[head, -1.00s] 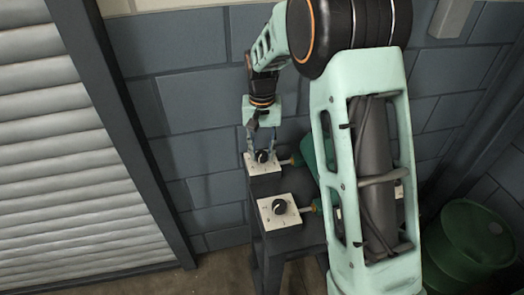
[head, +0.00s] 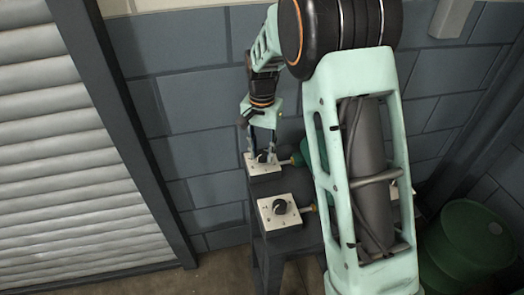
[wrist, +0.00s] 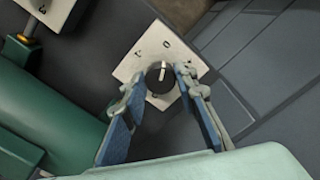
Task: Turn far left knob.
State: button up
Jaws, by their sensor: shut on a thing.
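The far left knob is black and round with a white pointer line, on a square white plate with marks. In the head view the knob (head: 264,157) and its plate (head: 262,170) are at the far left of the dark stand. My gripper (head: 261,153) comes down on it from above and is shut on it. In the wrist view the knob (wrist: 159,76) lies between the two fingertips of my gripper (wrist: 157,84). The pointer aims towards the 0 side of the plate (wrist: 150,48). The fingers hide part of the plate.
A second knob (head: 279,206) on a white plate is nearer on the dark stand (head: 288,240). A green cylinder (head: 309,150) lies behind my arm, with brass fittings towards the plates. A green barrel (head: 468,240) stands at the right. A grey block wall (head: 200,120) is close behind.

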aim_at(262, 154)
jog(key=o, duration=1.2)
jog(key=shift+c, duration=0.2)
jog(key=shift+r, duration=0.1)
notch_tip(262, 154, up, 12)
